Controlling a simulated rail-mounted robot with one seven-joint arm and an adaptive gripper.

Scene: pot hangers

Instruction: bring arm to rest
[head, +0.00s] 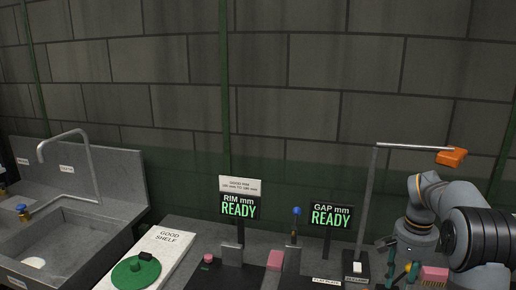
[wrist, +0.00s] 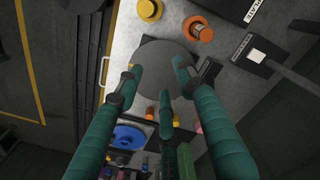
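My arm is at the right of the head view, bent over the counter. In the head view the gripper (head: 402,272) is low at the right edge of the counter, partly hidden by the arm and small items.
A sink (head: 55,245) with a tap is at left. A green disc (head: 136,271) lies on the white good shelf (head: 172,245). Two READY signs (head: 239,207) stand mid-counter. A lamp-like post (head: 369,200) with an orange head (head: 452,157) stands near my arm. A blue disc (wrist: 129,136) shows in the wrist view.

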